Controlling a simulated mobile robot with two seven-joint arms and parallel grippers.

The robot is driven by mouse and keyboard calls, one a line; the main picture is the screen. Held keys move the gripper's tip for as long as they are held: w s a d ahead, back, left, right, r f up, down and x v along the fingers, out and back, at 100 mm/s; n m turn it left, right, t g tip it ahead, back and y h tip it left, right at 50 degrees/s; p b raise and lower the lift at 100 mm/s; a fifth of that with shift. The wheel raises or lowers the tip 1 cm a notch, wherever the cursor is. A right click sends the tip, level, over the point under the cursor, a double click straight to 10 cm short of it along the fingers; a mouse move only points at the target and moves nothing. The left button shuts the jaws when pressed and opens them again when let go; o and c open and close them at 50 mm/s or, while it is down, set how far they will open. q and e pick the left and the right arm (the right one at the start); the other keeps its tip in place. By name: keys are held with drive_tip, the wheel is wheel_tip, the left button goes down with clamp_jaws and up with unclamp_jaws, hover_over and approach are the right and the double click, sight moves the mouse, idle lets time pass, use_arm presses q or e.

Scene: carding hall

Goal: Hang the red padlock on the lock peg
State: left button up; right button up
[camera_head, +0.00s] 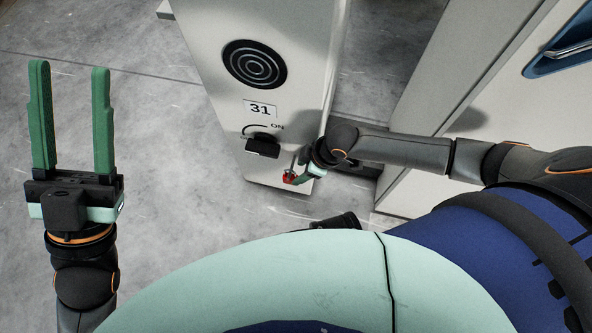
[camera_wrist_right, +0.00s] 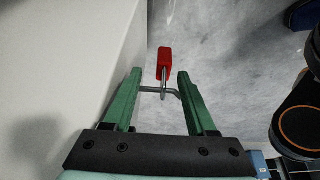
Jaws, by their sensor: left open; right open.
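The red padlock (camera_wrist_right: 164,62) shows in the right wrist view with its grey shackle toward the gripper. The lock peg (camera_wrist_right: 148,89) is a thin grey rod with a bent end, crossing between the fingers. The shackle crosses the peg and appears to be around it. My right gripper (camera_wrist_right: 159,74) is open, one finger on each side of the shackle, with gaps visible. In the head view the padlock (camera_head: 290,177) is small beside the right gripper (camera_head: 298,168), low on the white cabinet; the peg is hidden there. My left gripper (camera_head: 69,67) is open and empty over the floor.
The white cabinet (camera_head: 225,95) carries a round black vent (camera_head: 254,64), a "31" label (camera_head: 260,109) and a black switch handle (camera_head: 262,147) left of the padlock. Another pale cabinet (camera_head: 490,85) stands right. Bare concrete floor (camera_head: 150,150) lies left.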

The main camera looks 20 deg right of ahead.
drive_tip(key=p+v, duration=0.3)
drive_tip(key=v, duration=0.5)
drive_tip(key=w+a+r+t+y, duration=0.2)
drive_tip(key=a+r+t+y, duration=0.2)
drive_tip(key=a+r, duration=0.45)
drive_tip(key=w+a+r+t+y, duration=0.3)
drive_tip(key=a+r+t, duration=0.2)
drive_tip(key=r, duration=0.7)
use_arm(q)
drive_tip(key=r, duration=0.4)
drive_tip(key=shift+s+a+r, duration=0.15)
drive_tip(key=shift+a+r, duration=0.1)
use_arm(e)
drive_tip(key=s+d+r+t+y, duration=0.1)
drive_tip(key=s+d+r+t, duration=0.2)
drive_tip(key=r, duration=0.5)
drive_tip(key=s+d+r+t+y, duration=0.2)
drive_tip(key=s+d+r+t, duration=0.1)
drive_tip(key=r, duration=0.6)
drive_tip(key=s+d+r+n+t+y, duration=0.1)
drive_tip(key=s+d+r+t, duration=0.2)
drive_tip(key=r, duration=0.6)
drive_tip(key=shift+d+t+y, duration=0.3)
drive_tip(key=shift+d+t, duration=0.2)
drive_tip(key=shift+t, duration=0.2)
